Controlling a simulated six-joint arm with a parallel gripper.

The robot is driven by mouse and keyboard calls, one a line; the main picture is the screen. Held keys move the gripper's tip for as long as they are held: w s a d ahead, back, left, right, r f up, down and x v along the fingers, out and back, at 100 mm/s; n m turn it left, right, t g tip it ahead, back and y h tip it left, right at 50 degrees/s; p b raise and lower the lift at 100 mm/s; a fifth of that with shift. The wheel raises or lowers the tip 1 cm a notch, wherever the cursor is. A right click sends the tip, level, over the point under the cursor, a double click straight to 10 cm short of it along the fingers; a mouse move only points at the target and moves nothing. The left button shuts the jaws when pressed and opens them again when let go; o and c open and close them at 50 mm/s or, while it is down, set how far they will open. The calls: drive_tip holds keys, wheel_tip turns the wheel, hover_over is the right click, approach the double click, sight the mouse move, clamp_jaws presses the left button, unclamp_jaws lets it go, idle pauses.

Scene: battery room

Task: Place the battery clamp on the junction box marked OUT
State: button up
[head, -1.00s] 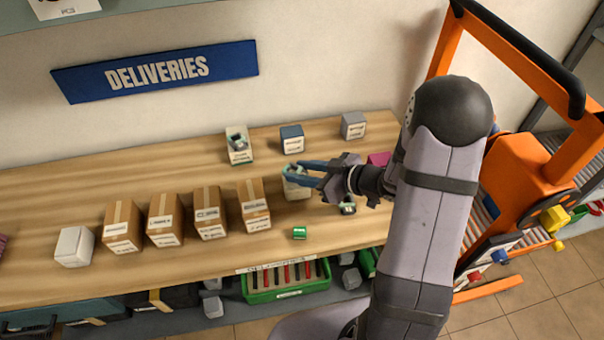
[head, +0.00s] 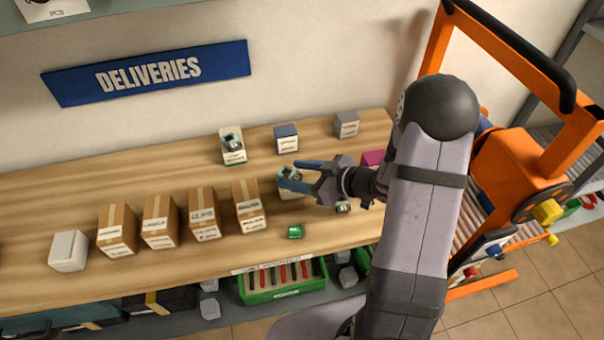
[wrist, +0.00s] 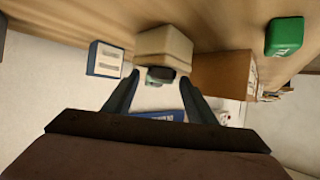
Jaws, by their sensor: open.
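A pale box (head: 291,193) with a white label stands on the wooden shelf, partly hidden by my fingers; a small dark and green clamp-like piece (head: 291,174) sits on its top. My gripper (head: 288,174) is open, its fingers around or just above that piece. In the wrist view the pale box (wrist: 165,43) and dark piece (wrist: 160,74) lie ahead between the open fingers (wrist: 160,82); contact cannot be told. A similar pale box (head: 233,157) with a dark and green piece (head: 232,140) on it stands behind left. No label is readable as OUT.
Behind are a blue box (head: 286,138) and a grey box (head: 346,124); a magenta box (head: 373,158) is near my arm. Several cardboard boxes (head: 249,206) stand close left. A green block (head: 296,231) lies near the front edge. A green crate (head: 245,294) is below.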

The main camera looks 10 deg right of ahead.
drive_tip(key=shift+r, duration=0.25)
drive_tip(key=shift+s+d, duration=0.2)
drive_tip(key=shift+d, duration=0.05)
drive_tip(key=v, duration=1.1)
drive_tip(key=w+d+f+m+h, duration=0.1)
drive_tip(key=w+d+m+h, duration=0.2)
drive_tip(key=w+d+h, duration=0.25)
drive_tip(key=s+f+m+g+h, duration=0.1)
drive_tip(key=s+h, duration=0.1)
drive_tip(key=s, duration=0.1)
drive_tip(key=s+a+m+g+h, duration=0.1)
drive_tip(key=s+m+g, duration=0.1)
drive_tip(key=s, duration=0.1)
drive_tip(key=s+f+m+g+h, duration=0.1)
drive_tip(key=s+h, duration=0.1)
drive_tip(key=s, duration=0.1)
drive_tip(key=shift+s+a+f+m+g+h, duration=0.1)
drive_tip(key=shift+a+f+m+g+h, duration=0.15)
drive_tip(key=shift+f+m+g+h, duration=0.1)
drive_tip(key=s+a+m+g+y, duration=0.1)
drive_tip(key=s+a+g, duration=0.3)
drive_tip(key=s+a, duration=0.4)
drive_tip(key=s+y, duration=0.1)
drive_tip(key=s, duration=0.2)
drive_tip(key=shift+a+f, duration=0.2)
drive_tip(key=shift+a, duration=0.2)
